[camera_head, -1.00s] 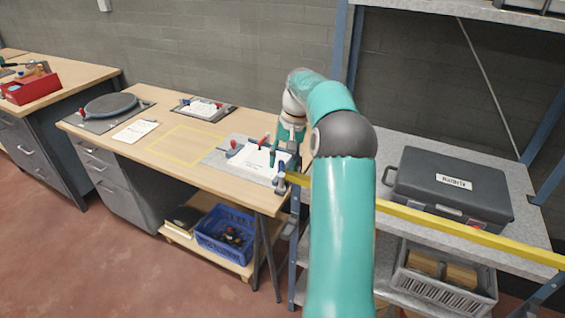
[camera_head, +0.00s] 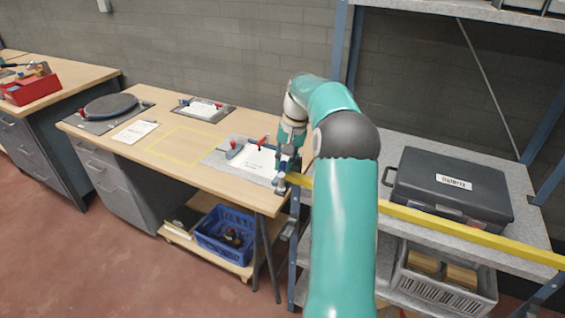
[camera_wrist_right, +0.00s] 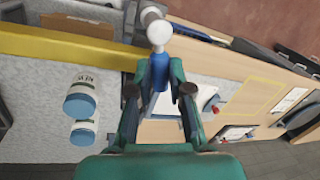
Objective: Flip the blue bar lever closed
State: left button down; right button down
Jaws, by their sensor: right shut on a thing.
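The blue bar lever (camera_wrist_right: 161,104) is between the fingers of my right gripper (camera_wrist_right: 160,88) in the right wrist view, with a pale rounded metal end just above it. In the head view my right gripper (camera_head: 287,158) reaches down to the right end of the grey plate on the workbench. The blue lever (camera_head: 284,164) shows there small and partly covered by the fingers. The gripper is shut on the lever. Whether the lever stands fully open or partly turned is too small to tell. My left gripper is not in view.
The grey plate (camera_head: 213,158) carries a white sheet and red-handled clamps. A yellow beam (camera_head: 425,220) crosses the shelf to the right, where a black case (camera_head: 452,188) stands. Two blue-lidded jars (camera_wrist_right: 80,104) are left in the wrist view. A yellow-outlined bench area (camera_head: 182,145) is clear.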

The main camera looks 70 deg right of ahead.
jog(key=m, duration=0.1)
jog(key=s+m, duration=0.1)
jog(key=m, duration=0.2)
jog(key=shift+s+h+b, duration=0.3)
jog(key=shift+h, duration=0.1)
jog(key=c, duration=1.1)
grip_release()
jog(key=shift+r, duration=0.1)
jog(key=r, duration=0.3)
jog(key=s+r, duration=0.1)
jog(key=r, duration=0.3)
jog(key=s+r, duration=0.1)
jog(key=r, duration=0.3)
jog(key=shift+s+a+r, duration=0.15)
jog(key=shift+r, duration=0.1)
